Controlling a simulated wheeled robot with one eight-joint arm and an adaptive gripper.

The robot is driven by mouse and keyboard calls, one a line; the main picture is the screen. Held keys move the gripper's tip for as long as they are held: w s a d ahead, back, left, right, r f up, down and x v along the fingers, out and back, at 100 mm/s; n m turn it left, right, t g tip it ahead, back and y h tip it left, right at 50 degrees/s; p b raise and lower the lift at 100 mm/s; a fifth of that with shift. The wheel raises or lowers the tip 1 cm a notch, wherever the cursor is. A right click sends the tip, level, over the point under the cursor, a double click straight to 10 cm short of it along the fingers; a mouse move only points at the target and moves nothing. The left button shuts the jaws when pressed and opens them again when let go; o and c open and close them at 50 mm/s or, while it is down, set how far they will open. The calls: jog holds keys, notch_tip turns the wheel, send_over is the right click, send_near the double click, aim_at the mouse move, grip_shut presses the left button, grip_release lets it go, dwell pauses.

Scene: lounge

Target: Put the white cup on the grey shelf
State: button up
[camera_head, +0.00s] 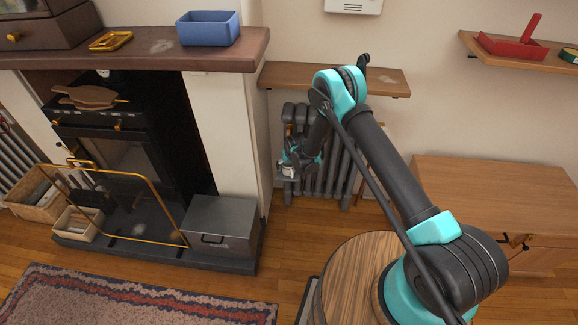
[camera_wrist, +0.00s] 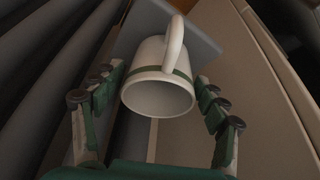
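The white cup (camera_wrist: 158,82) has a dark green band and a handle, and its open mouth faces my wrist camera. In the head view the cup (camera_head: 288,171) is a small white shape beside the radiator. The grey shelf (camera_wrist: 207,40) shows behind the cup's base; in the head view the grey shelf (camera_head: 284,178) is just below it. The cup appears to rest on the shelf, but the contact is hidden. My gripper (camera_wrist: 160,78) is open around the cup, one finger on each side. A gap shows on the left; the right finger is close to the cup. It also shows in the head view (camera_head: 293,164).
The radiator (camera_head: 328,180) stands close behind my gripper. The chimney wall (camera_head: 231,125) is close on the left. A wooden shelf (camera_head: 290,76) hangs above the radiator. A round wooden table (camera_head: 343,280) and a wooden cabinet (camera_head: 480,180) stand to the right.

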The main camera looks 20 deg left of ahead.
jog(key=v, duration=1.2)
jog(key=s+d+r+m+h, duration=0.1)
jog(key=d+r+m, duration=0.1)
jog(key=d+r, duration=1.05)
jog(key=d+r+m, duration=0.1)
jog(key=d+r, duration=0.9)
jog(key=d, duration=0.5)
jog(key=s+d+r+m+h, duration=0.1)
jog(key=s+d+r+m, duration=0.1)
jog(key=s+d, duration=0.8)
jog(key=s+d+r+m, duration=0.2)
jog(key=s+d, duration=0.9)
jog(key=s, duration=0.2)
jog(key=shift+s+r+h, duration=0.15)
jog(key=shift+s+h, duration=0.05)
jog(key=shift+h, duration=0.2)
